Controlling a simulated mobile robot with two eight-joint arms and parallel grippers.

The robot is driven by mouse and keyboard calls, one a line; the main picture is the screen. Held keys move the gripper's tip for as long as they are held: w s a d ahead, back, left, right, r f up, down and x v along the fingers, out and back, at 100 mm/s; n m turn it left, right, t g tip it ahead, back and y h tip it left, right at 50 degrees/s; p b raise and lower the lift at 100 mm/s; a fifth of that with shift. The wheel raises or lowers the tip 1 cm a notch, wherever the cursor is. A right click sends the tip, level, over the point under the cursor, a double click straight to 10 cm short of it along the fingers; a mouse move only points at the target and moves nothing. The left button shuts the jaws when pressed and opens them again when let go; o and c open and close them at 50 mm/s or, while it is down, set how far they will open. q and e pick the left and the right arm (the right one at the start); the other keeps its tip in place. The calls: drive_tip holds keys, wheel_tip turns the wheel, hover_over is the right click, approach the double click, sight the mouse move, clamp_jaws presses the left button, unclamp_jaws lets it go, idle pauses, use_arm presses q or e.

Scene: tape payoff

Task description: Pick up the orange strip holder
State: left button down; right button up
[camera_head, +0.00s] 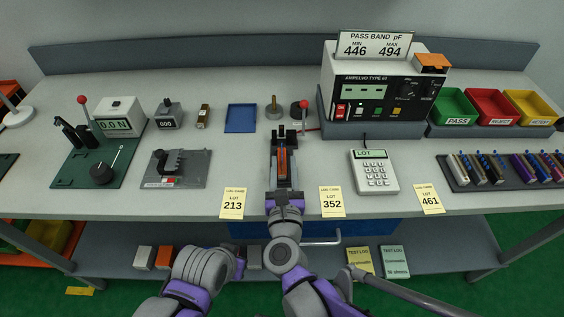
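A narrow orange strip-like piece (282,163) lies between the dark fingers of my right gripper (284,140), over the front middle of the bench. It looks like the orange strip holder, but most of it is hidden by the gripper. I cannot tell whether the fingers press on it or whether it is lifted. My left gripper (240,266) is low, in front of the bench edge near the lower shelf; its fingers are not clear.
Lot cards (232,203) line the front edge. A red-knobbed device (304,110) and a blue tray (241,118) stand behind my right gripper. A keypad (375,172), meter (377,95), coloured bins (495,105) and a strip rack (460,180) are at right.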

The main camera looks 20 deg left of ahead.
drive_tip(key=x, duration=0.3)
drive_tip(key=shift+w+a+f, duration=0.1)
drive_tip(key=shift+w+a, duration=0.2)
drive_tip(key=shift+w, duration=0.05)
clamp_jaws()
idle(1.1)
